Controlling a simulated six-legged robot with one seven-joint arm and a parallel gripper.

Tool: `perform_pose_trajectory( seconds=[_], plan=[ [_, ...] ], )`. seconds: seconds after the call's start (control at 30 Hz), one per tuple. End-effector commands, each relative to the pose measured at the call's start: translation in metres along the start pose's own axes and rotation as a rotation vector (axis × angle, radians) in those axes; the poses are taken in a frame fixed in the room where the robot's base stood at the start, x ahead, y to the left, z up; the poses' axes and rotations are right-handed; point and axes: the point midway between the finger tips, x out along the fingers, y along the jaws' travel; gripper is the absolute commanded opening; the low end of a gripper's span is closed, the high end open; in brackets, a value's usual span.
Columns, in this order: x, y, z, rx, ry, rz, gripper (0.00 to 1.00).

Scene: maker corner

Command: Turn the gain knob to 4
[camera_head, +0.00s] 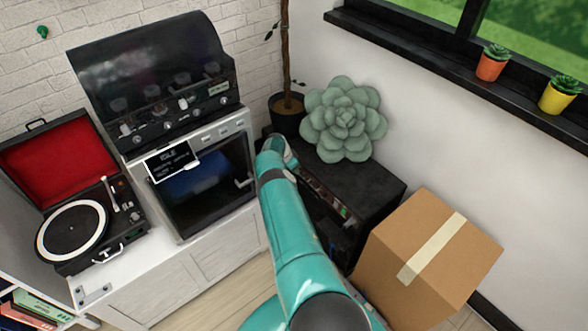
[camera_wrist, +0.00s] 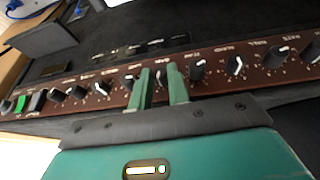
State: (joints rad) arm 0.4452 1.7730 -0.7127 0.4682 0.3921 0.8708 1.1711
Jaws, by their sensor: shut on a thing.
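In the wrist view a dark red-brown panel (camera_wrist: 222,78) carries a row of black knobs with white pointer marks. My gripper (camera_wrist: 160,78) has its two teal fingers on either side of one knob (camera_wrist: 161,76) near the middle of the row, shut on it. The fingers cover most of this knob. In the head view the panel shows as a narrow strip on the front of a black cabinet (camera_head: 365,180). My gripper is hidden there behind my arm.
Neighbouring knobs (camera_wrist: 197,69) stand close on both sides of my fingers. A cardboard box (camera_head: 430,255) stands right of the cabinet. A succulent (camera_head: 345,120) sits on top of it. An oven (camera_head: 205,180) and a record player (camera_head: 75,230) are to the left.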

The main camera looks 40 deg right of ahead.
Motion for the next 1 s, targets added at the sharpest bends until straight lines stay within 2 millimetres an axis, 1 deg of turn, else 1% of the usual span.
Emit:
perform_pose_trajectory(
  seconds=[0.03,0.57,0.6,0.63,1.0],
  plan=[
    [-0.0015,-0.0038,-0.0003,-0.007,0.005,-0.002,0.00],
    [-0.0060,-0.0033,0.0007,-0.018,0.010,0.036,0.00],
    [-0.0061,-0.0032,0.0006,-0.018,0.010,0.036,0.21],
    [-0.0061,-0.0032,0.0006,-0.018,0.010,0.036,0.26],
    [-0.0057,-0.0015,-0.0006,-0.016,0.010,0.039,0.26]
  ],
)
